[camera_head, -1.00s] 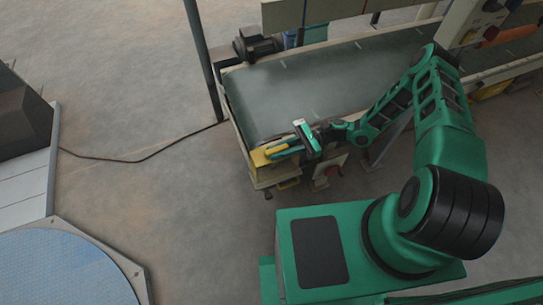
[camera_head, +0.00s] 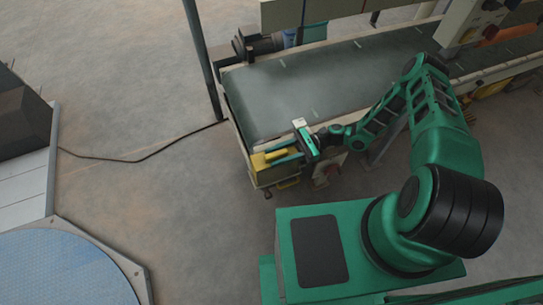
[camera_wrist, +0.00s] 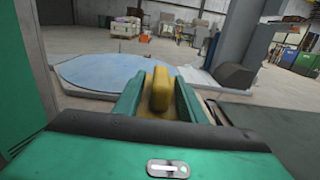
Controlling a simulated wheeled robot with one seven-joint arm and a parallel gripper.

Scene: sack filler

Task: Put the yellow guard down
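The yellow guard (camera_head: 272,159) lies at the near left end of the conveyor, by its end frame. In the wrist view its raised yellow block (camera_wrist: 160,90) stands between my two green fingers, with a wider yellow part below it. My gripper (camera_head: 281,155) is at the guard, its fingers on either side of the block. Gaps show between the block and both fingers, so the gripper looks open around it. The guard's underside and its exact contact with the frame are hidden.
The grey conveyor belt (camera_head: 320,85) runs to the upper right and looks empty. A dark post (camera_head: 203,60) stands at its left end, near a motor (camera_head: 257,45). A cable (camera_head: 130,160) crosses the floor. A blue round plate (camera_head: 60,270) lies at lower left.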

